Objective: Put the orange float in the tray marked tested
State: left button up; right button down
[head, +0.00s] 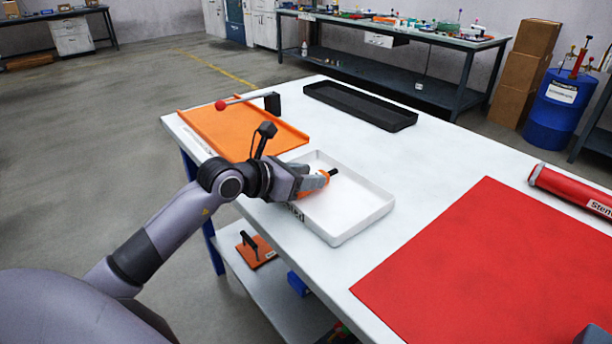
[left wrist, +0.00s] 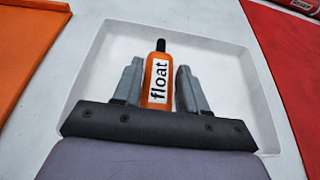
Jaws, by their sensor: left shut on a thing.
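The orange float (head: 326,174) has a black tip and a white label reading "float"; it also shows in the left wrist view (left wrist: 157,90). My left gripper (head: 318,181) is shut on it, with one finger on each side (left wrist: 160,85). The gripper holds it over the white tray (head: 368,222), inside the tray's outline. I cannot tell whether the float touches the tray floor. The tray's front label is partly hidden by my gripper; only its last letters show.
An orange tray (head: 222,128) with a red-knobbed lever (head: 240,101) lies behind at left. A black tray (head: 360,105) lies at the back. A red mat (head: 500,270) and a red tube (head: 570,190) are to the right. The white tabletop (head: 440,165) between them is clear.

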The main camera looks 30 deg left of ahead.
pick_arm(q)
jog(key=o, duration=1.1)
jog(key=shift+f, duration=0.1)
jog(key=shift+o, duration=0.2)
jog(key=shift+r, duration=0.2)
jog(key=v, duration=1.2)
